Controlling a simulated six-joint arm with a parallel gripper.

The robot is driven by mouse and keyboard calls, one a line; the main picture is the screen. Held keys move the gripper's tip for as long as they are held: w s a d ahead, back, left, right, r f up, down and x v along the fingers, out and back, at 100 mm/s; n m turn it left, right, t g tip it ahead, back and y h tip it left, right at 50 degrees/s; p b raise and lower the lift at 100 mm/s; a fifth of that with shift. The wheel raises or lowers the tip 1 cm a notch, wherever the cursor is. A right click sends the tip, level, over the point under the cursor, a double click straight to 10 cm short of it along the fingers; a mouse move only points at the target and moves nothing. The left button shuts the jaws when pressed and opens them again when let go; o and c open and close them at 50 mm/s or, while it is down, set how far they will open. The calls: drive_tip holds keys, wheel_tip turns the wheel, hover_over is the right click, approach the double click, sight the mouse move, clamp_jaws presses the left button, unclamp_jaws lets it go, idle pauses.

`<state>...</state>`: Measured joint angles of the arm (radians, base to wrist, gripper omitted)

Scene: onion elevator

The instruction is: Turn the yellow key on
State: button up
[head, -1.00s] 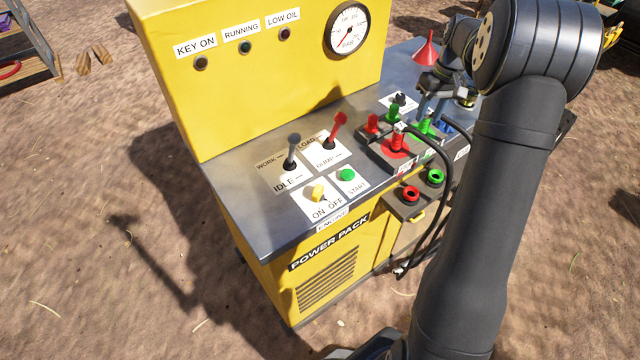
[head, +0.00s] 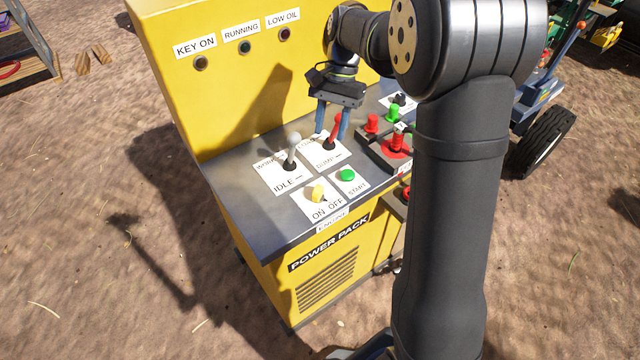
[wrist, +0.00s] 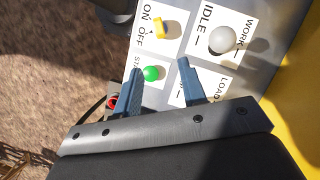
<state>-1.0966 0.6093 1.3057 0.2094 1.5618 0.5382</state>
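The yellow key (head: 315,193) sits on the white ON/OFF plate at the front of the power pack's grey top. In the wrist view the key (wrist: 159,29) is beyond the fingertips, near the top edge. Which label it points to is hard to tell. My gripper (head: 332,132) is above the panel, behind the key, with its two blue fingers near the red lever. In the wrist view my gripper (wrist: 159,68) shows its fingers spread, with nothing held between them.
The green START button (head: 346,175) is right of the key. The grey-knobbed IDLE/WORK lever (head: 292,148) and the red LOAD/DUMP lever (head: 333,128) stand behind it. Red and green couplings (head: 394,140) are further right. The KEY ON lamp (head: 201,63) looks dark.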

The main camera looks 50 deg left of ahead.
sight(320, 185)
drive_tip(key=x, duration=1.6)
clamp_jaws()
